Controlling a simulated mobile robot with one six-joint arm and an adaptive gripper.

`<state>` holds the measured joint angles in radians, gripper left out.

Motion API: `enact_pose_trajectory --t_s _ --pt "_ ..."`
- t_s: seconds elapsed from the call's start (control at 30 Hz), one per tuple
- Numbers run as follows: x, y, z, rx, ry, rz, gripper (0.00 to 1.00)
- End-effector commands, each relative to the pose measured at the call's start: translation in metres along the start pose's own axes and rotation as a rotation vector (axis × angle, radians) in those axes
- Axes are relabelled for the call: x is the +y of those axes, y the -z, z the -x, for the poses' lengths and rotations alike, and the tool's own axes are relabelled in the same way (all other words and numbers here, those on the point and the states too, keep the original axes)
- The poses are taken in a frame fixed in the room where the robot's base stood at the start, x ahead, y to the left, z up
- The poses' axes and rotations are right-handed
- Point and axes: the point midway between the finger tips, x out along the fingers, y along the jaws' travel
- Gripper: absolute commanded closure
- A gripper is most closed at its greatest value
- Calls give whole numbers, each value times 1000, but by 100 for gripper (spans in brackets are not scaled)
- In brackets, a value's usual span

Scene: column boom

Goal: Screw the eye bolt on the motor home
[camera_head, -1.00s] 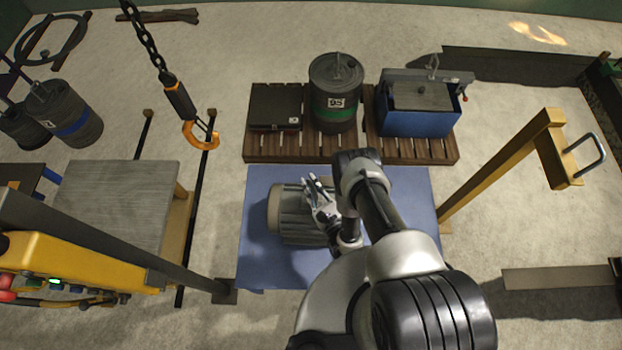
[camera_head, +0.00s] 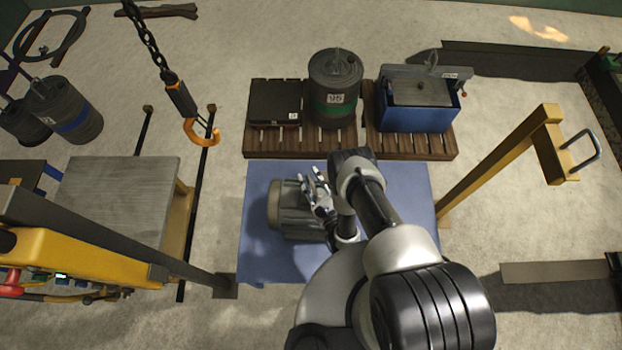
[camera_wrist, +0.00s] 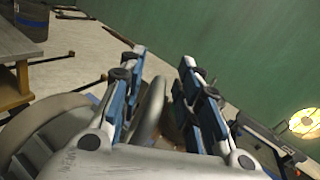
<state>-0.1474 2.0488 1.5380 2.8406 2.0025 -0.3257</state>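The grey ribbed motor (camera_head: 288,222) lies on the blue mat (camera_head: 262,270) in the head view. My gripper (camera_head: 311,178) is over the motor's top and hides part of it. In the wrist view the motor's rounded end (camera_wrist: 45,128) shows at lower left. A grey metal ring, seemingly the eye bolt (camera_wrist: 152,108), stands between the two blue-padded fingers of my gripper (camera_wrist: 160,72). The fingers look apart, with narrow gaps beside the ring. The ring's lower end is hidden, so I cannot tell how it sits in the motor.
Behind the mat are wooden pallets (camera_head: 350,146) with a black case (camera_head: 275,103), a drum (camera_head: 335,90) and a blue box (camera_head: 418,112). An orange hook (camera_head: 200,132) hangs from a chain at left. A yellow post (camera_head: 495,165) stands at right.

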Motion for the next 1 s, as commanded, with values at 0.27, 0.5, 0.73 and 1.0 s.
enact_pose_trajectory --t_s 0.27,0.5,0.73,1.0 --pt "1 1 1 3 -2 -1 69" --pt "0 4 0 0 -18 -2 69" --pt "0 7 0 -13 -81 -2 69" --pt "1 7 0 -35 -186 -2 69"
